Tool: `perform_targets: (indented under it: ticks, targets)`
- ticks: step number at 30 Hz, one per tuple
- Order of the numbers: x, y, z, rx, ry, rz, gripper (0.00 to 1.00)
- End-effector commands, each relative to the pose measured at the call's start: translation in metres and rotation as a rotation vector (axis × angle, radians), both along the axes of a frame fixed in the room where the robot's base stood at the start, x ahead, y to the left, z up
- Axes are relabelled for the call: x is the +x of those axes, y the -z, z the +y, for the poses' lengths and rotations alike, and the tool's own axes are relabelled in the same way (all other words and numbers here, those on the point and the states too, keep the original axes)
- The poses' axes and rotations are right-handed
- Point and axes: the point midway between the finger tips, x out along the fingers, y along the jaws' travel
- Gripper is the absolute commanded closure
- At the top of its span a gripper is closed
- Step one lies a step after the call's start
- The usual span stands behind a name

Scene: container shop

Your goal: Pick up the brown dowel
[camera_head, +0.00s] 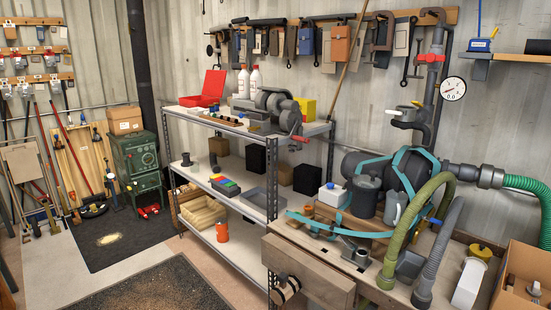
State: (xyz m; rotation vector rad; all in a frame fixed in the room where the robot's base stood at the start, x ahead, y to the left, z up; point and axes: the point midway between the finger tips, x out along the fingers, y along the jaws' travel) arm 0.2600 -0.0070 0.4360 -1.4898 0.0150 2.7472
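No thing in view can be told for certain as the brown dowel. A small dark brown strip-like thing (221,118) lies near the front edge of the shelf unit's top, with small coloured pieces by it; it is too small to tell its shape. A long thin brown pole (350,65) leans against the back wall, behind the right end of the shelf unit (273,180). My gripper is not in view.
A red open case (208,90), two white bottles (255,78) and a grey machine (275,104) stand on the top shelf. A cluttered workbench (310,276) with hoses is at right. A dark mat (150,290) covers clear floor at front left.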

Motion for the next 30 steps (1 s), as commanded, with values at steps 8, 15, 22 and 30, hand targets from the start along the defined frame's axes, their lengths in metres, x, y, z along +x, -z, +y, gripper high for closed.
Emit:
perform_targets:
  ticks: [8,15,22,30]
  targets:
    - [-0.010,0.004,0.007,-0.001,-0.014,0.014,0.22]
    - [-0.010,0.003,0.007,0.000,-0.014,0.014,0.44]
    - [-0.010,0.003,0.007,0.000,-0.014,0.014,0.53]
    - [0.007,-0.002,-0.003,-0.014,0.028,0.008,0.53]
